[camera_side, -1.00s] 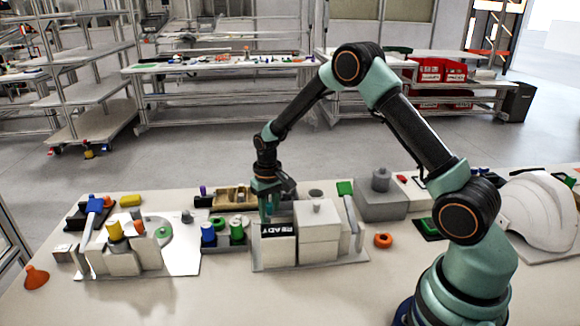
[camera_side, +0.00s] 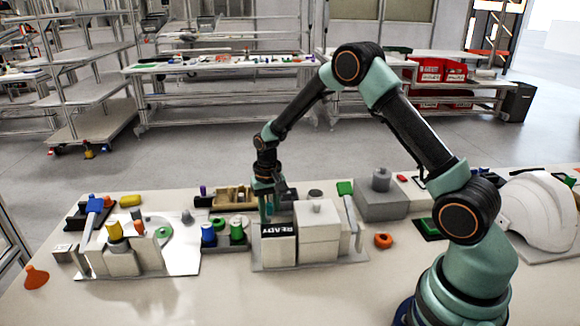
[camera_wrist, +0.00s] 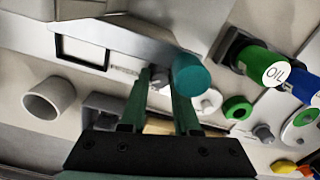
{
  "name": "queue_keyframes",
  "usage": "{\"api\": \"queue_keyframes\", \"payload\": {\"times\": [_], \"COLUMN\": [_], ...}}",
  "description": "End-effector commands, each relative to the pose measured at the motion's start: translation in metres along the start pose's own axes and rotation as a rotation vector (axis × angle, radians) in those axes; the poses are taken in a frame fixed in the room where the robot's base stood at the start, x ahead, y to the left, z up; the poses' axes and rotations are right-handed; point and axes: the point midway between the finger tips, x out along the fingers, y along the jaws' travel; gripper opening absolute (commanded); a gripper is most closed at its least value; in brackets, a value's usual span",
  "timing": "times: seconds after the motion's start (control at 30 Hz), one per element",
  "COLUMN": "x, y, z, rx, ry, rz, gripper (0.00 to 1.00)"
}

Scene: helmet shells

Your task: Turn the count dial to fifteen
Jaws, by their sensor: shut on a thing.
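My gripper (camera_side: 266,205) points down at the left part of the white and grey machine with the black READY sign (camera_side: 279,230). In the wrist view, my two green fingers (camera_wrist: 160,78) close around a small pale piece between their tips. I take this piece for the count dial (camera_wrist: 161,80); the fingers hide most of it, and its setting cannot be read. A teal round-ended cylinder (camera_wrist: 192,75) stands right beside the right finger in the wrist view. In the side view the dial is hidden behind my gripper and the machine.
A green OIL bottle (camera_wrist: 262,65) and a blue one stand near the fingers in the wrist view. A lever with a green handle (camera_side: 345,188) rises at the machine's right.

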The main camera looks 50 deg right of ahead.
Motion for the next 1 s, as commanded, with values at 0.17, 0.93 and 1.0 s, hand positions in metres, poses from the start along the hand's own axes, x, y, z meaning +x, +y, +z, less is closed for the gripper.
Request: {"api": "queue_keyframes", "payload": {"times": [0.17,0.93,1.0], "x": [-0.001,-0.091,-0.102], "y": [0.0,-0.001,0.0], "z": [0.0,-0.001,-0.001], "rx": [0.001,0.0,0.0], "ry": [0.001,0.005,0.005], "rz": [0.0,-0.002,-0.002], "gripper": [0.43,0.43,0.43]}}
